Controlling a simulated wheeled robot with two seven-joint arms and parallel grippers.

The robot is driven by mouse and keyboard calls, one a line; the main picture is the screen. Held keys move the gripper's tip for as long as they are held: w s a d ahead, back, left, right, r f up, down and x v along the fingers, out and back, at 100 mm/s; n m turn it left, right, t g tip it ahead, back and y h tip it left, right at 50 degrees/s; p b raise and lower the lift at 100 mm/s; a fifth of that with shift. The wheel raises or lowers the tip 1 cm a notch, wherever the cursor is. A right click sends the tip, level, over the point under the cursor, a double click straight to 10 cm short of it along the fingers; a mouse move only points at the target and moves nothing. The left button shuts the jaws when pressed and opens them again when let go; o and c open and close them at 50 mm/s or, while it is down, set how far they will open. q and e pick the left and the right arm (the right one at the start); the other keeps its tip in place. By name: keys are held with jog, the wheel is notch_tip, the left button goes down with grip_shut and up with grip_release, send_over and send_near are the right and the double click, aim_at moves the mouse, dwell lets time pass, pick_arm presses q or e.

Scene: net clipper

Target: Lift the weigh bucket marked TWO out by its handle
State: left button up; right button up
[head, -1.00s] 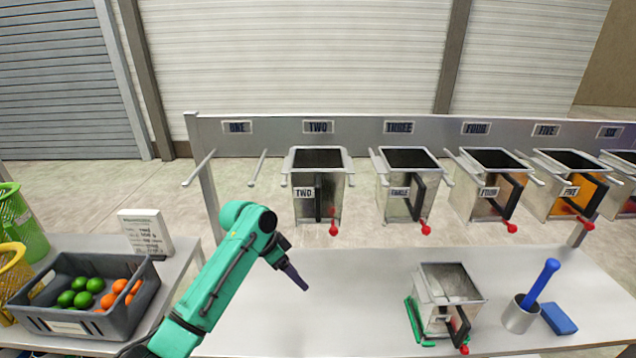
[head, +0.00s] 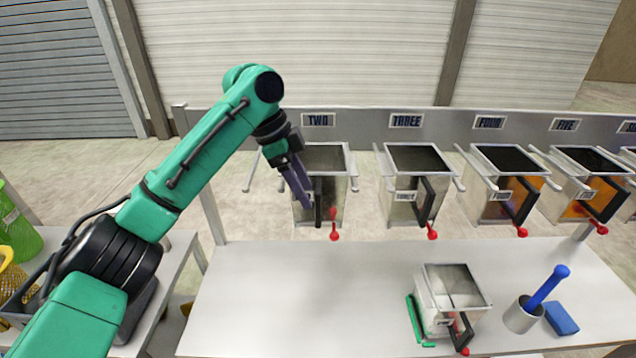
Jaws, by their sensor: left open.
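The weigh bucket marked TWO (head: 335,190) is a metal box with a dark handle (head: 319,203) on its front and a red knob below. It hangs on rails under the rack sign TWO (head: 318,120). My left gripper (head: 304,198) is open, with its dark fingers pointing down in front of the bucket's left side, just left of the handle. The fingers cover the bucket's own label. I cannot tell whether they touch the bucket or the handle. My right gripper is not in view.
Bucket THREE (head: 409,207) and further buckets hang to the right. On the table (head: 290,290) stand a loose metal bucket (head: 455,292), a cup (head: 522,317) with a blue-handled tool and a blue block (head: 561,319). The table's left part is clear.

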pick_arm(q)
jog(key=x, duration=0.2)
jog(key=p+x, duration=0.1)
jog(key=x, duration=0.1)
jog(key=w+x, duration=0.1)
jog(key=x, duration=0.1)
jog(key=shift+d+f+p, duration=0.1)
jog(key=shift+f+p, duration=0.2)
jog(key=shift+p, duration=0.1)
jog(key=shift+s+r, duration=0.1)
jog(key=shift+s, duration=0.1)
jog(key=shift+c, duration=0.6)
grip_shut()
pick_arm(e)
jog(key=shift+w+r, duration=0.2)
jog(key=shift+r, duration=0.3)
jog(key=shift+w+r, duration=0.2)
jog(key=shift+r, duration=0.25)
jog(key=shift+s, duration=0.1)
